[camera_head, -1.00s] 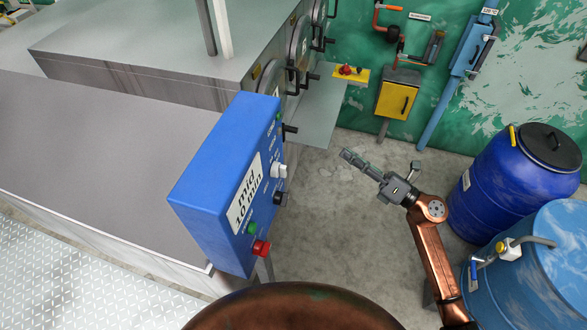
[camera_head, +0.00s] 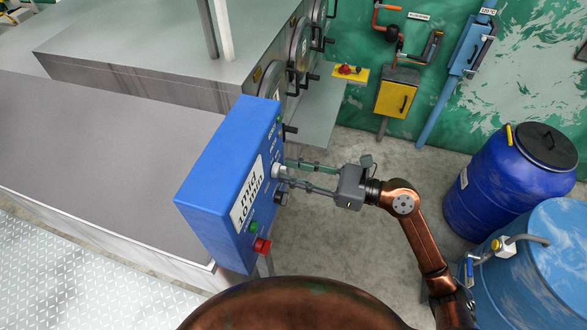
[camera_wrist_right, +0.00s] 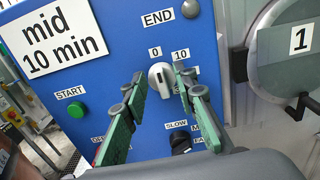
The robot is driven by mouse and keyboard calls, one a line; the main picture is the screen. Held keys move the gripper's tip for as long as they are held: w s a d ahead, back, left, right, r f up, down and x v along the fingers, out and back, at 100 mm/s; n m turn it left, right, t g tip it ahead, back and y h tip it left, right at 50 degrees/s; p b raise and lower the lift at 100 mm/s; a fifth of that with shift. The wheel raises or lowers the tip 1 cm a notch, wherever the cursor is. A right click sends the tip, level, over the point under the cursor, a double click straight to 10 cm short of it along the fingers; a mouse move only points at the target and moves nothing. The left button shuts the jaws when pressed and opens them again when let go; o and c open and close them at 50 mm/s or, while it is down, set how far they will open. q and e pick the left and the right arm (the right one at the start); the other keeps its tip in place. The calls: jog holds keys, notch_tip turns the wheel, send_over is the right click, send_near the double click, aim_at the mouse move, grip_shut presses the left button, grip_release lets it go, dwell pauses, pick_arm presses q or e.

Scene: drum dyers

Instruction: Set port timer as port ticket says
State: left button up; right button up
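A blue control box (camera_head: 218,200) carries a white ticket reading "mid 10 min" (camera_head: 250,194); the ticket is also in the right wrist view (camera_wrist_right: 52,44). In the right wrist view the fingers (camera_wrist_right: 160,73) flank the knob. My left gripper is out of view.
The box also has a green START button (camera_wrist_right: 77,109) and a red button (camera_head: 262,246). A round door marked 1 (camera_wrist_right: 290,55) with a dark handle is close right of the box. Blue barrels (camera_head: 510,180) stand at the right. Floor between is clear.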

jog(key=shift+c, duration=0.6)
grip_shut()
jog(key=shift+w+f+m+p, duration=0.1)
jog(key=shift+w+m+p, duration=0.1)
jog(key=shift+m+p, duration=1.9)
jog(key=shift+w+f+m+p, duration=0.15)
jog(key=shift+m+p, duration=1.2)
jog(key=shift+m, duration=1.45)
jog(key=shift+o, duration=0.6)
grip_release()
